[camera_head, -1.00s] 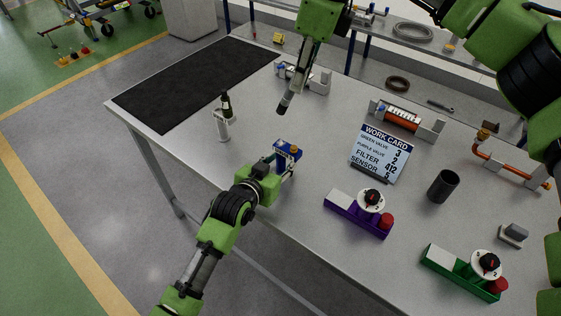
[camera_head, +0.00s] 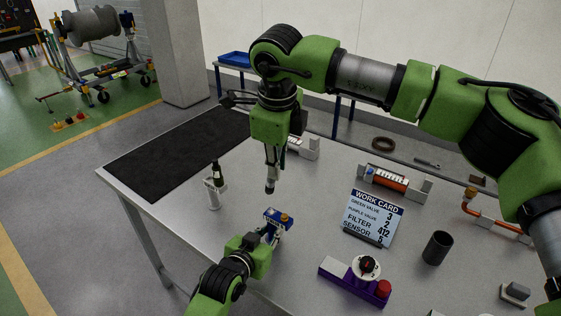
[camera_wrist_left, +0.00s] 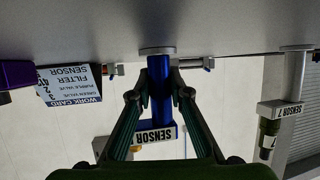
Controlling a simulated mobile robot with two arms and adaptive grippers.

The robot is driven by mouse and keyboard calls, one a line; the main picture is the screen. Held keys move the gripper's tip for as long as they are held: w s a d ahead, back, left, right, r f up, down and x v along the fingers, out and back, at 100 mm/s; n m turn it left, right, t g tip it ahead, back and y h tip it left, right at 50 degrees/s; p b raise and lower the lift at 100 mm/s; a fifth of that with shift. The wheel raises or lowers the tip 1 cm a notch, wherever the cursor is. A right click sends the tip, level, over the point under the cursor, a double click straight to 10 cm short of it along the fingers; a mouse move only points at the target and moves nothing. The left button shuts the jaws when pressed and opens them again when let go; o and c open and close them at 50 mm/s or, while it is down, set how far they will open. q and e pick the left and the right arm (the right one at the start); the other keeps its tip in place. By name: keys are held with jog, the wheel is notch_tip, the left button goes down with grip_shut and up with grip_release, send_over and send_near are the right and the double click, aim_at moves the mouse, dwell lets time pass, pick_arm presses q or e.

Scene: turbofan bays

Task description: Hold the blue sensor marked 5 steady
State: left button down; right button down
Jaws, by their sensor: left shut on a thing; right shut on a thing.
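In the left wrist view, which is upside down, the two fingers (camera_wrist_left: 158,98) close on the blue sensor (camera_wrist_left: 160,80). Its white label reads SENSOR; I cannot make out its number. My right gripper (camera_head: 273,150) is shut on a slim grey tool with a dark tip (camera_head: 270,186), pointing down above the table behind the sensor, apart from it in the picture.
Another sensor (camera_head: 213,193), labelled SENSOR 7 in the wrist view (camera_wrist_left: 283,108), stands to the left. The work card (camera_head: 373,219), purple valve block (camera_head: 354,283) and dark cup (camera_head: 437,248) are to the right. A black mat (camera_head: 180,155) covers the far left.

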aim_at(271, 183)
jog(key=f, duration=0.2)
jog(key=a+f, duration=0.1)
jog(key=f, duration=0.2)
jog(key=shift+s+a, duration=0.1)
jog(key=shift+s, duration=0.05)
jog(key=shift+d+r, duration=0.2)
jog(key=shift+d, duration=0.65)
jog(key=shift+w+a, duration=0.15)
jog(key=shift+w, duration=0.05)
jog(key=shift+f, duration=0.1)
jog(key=shift+f, duration=0.3)
jog(key=shift+f, duration=0.6)
dwell(1.2)
jog(key=shift+w+d, duration=0.1)
jog(key=shift+d, duration=0.1)
